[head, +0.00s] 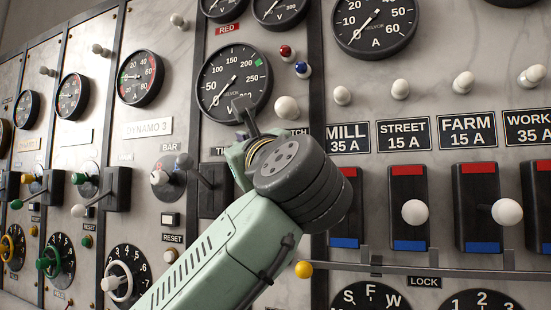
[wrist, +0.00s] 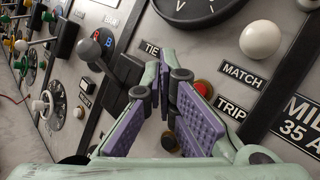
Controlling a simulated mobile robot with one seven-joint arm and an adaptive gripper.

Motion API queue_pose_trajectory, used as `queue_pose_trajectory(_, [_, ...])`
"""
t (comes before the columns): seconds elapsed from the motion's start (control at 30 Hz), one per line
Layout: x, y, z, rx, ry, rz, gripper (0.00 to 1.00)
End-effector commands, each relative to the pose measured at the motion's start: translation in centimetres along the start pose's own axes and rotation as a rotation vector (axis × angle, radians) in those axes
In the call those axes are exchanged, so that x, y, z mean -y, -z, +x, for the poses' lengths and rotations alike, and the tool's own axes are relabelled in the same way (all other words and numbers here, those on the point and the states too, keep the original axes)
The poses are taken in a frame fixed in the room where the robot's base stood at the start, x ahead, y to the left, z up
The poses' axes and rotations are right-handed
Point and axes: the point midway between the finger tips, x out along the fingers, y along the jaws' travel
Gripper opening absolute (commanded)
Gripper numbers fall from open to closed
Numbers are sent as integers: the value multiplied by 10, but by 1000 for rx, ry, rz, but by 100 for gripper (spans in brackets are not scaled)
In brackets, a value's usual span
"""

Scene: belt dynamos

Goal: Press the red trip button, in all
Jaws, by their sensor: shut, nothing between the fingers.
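The red trip button (wrist: 203,88) shows in the wrist view beside the TRIP label (wrist: 232,108), just right of my fingers and partly covered by the right one. My gripper (wrist: 165,68) is shut and empty, its purple-padded fingers meeting at the tips. The tips are up and left of the button in this picture; I cannot tell their distance from the panel. In the head view my gripper (head: 244,112) shows in part before the lower voltmeter dial, and my wrist hides the trip button.
A white MATCH knob (wrist: 258,39) sits above the button. A lever with a grey ball (wrist: 89,50) stands left of the fingers. Breaker switches with white knobs (head: 414,212) line the right, above a LOCK rail (head: 440,270).

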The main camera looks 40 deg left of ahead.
Motion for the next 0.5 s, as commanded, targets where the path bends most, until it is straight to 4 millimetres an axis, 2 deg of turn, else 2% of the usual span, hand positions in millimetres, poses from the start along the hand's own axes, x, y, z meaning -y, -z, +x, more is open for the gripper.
queue_pose_trajectory(0.27, [1,1,1,0,2,-4,0])
queue_pose_trajectory(0.5, [13,10,17,-1,3,-4,0])
